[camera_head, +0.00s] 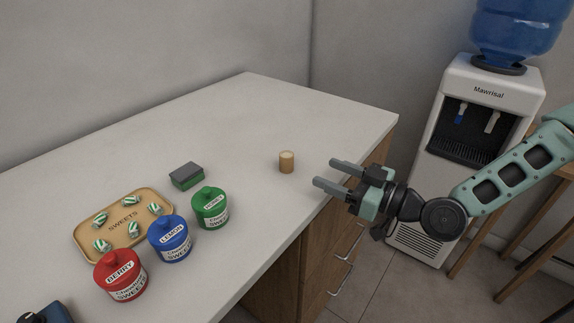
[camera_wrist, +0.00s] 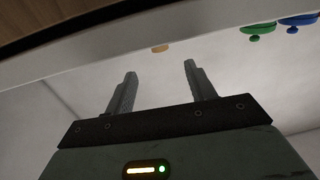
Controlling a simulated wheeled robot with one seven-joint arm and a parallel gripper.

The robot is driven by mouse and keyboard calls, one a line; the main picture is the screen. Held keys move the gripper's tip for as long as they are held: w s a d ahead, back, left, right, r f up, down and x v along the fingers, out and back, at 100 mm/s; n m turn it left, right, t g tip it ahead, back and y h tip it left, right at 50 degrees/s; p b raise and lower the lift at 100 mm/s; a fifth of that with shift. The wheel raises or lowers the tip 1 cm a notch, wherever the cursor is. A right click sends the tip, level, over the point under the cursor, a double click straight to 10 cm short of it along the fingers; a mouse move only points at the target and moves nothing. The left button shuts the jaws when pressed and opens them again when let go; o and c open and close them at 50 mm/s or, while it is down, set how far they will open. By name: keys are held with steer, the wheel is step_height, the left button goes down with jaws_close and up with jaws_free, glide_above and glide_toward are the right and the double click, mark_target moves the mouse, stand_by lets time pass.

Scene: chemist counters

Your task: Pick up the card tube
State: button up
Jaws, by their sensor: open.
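The card tube (camera_head: 286,162) is a short tan cylinder standing upright on the white counter (camera_head: 240,120), near its right end. In the wrist view the tube (camera_wrist: 160,49) shows only as a small tan patch, partly hidden at the counter's edge. My gripper (camera_head: 324,172) is open and empty, to the right of the tube and apart from it, by the counter's right edge. In the wrist view the two fingers of my gripper (camera_wrist: 160,75) are spread, with the tube seen beyond and between them.
A red jar (camera_head: 121,277), a blue jar (camera_head: 169,240) and a green jar (camera_head: 210,210) stand left of the tube. Behind them are a sweets tray (camera_head: 152,200) and a sponge (camera_head: 187,176). A water dispenser (camera_head: 478,110) stands at right. The counter around the tube is clear.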

mark_target(286, 157)
steer(key=p+x, duration=0.1)
steer(key=x, duration=0.8)
steer(key=shift+w+a+r, duration=0.1)
steer(key=shift+a, duration=0.05)
steer(key=c, duration=1)
